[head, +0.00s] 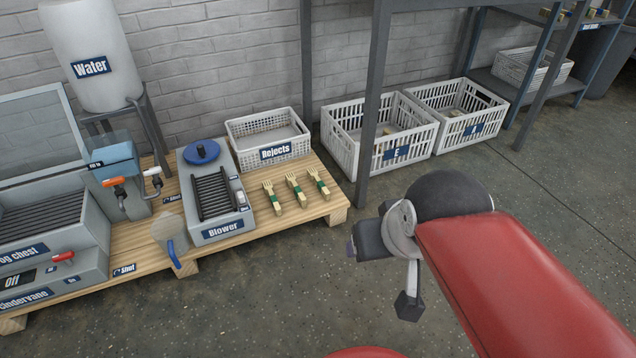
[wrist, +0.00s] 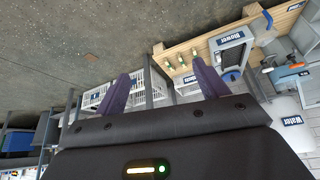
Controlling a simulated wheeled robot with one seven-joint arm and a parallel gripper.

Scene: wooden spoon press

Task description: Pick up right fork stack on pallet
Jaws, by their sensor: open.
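Three fork stacks stand in a row on the wooden pallet (head: 240,243), pale wood with green bands. The right fork stack (head: 318,183) is nearest the pallet's right end, beside the middle stack (head: 295,190) and the left stack (head: 272,198). In the wrist view, which is turned upside down, the right stack (wrist: 168,65) is the leftmost of the row. My gripper (wrist: 160,70) is open with its two purple fingers spread and nothing between them. In the head view it is partly hidden by my wrist, out over the floor to the right of the pallet, apart from the stacks.
The Blower box (head: 222,222) stands left of the stacks and the Rejects basket (head: 268,136) behind them. A grey rack post (head: 371,110) rises right of the pallet, before the E crate (head: 380,150). Open floor (head: 290,280) lies in front.

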